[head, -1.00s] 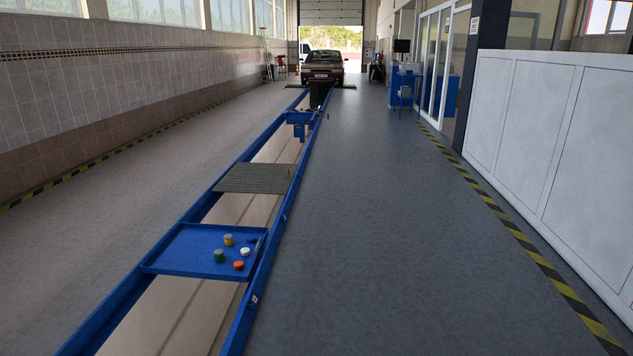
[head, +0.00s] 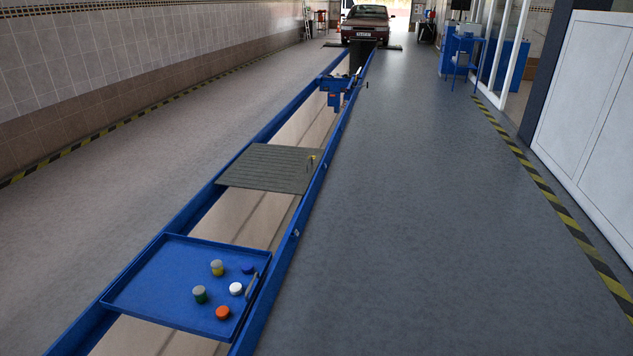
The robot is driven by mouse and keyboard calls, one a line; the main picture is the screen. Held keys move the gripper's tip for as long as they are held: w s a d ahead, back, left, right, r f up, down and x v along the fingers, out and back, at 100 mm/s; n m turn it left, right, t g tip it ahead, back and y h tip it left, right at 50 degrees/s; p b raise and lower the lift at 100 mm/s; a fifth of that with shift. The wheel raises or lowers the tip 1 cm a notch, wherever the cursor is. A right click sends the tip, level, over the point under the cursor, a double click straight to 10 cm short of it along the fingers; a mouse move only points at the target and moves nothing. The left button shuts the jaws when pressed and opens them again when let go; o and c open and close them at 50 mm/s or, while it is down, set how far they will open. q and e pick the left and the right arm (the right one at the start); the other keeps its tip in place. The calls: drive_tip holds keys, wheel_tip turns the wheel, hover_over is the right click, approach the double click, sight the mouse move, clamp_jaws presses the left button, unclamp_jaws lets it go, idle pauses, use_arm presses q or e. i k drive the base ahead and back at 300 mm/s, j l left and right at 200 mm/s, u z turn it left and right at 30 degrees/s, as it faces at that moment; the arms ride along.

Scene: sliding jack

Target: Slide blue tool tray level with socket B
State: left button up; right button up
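The blue tool tray (head: 150,291) spans the two blue rails of the pit in the lower left of the head view. Several small round pieces stand on its right half: a yellow one (head: 217,268), a green one (head: 200,294), a white one (head: 236,288), an orange one (head: 222,312) and a dark blue one (head: 248,268). A handle-like bar (head: 252,286) is at the tray's right edge. Small light marks show on the right rail (head: 296,232), too small to read, so I cannot tell which is socket B. Neither gripper is in view.
A grey slatted cover (head: 268,168) lies across the rails beyond the tray, with a small yellow item (head: 311,160) at its right edge. A blue jack (head: 336,90) sits farther along. A car (head: 366,23) stands at the far end. The floor right of the pit (head: 440,200) is clear.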

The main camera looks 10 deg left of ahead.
sight(157, 287)
drive_tip(key=i, duration=1.5)
drive_tip(key=i+u, duration=0.9)
drive_tip(key=k+l, duration=0.05)
drive_tip(key=k, duration=0.05)
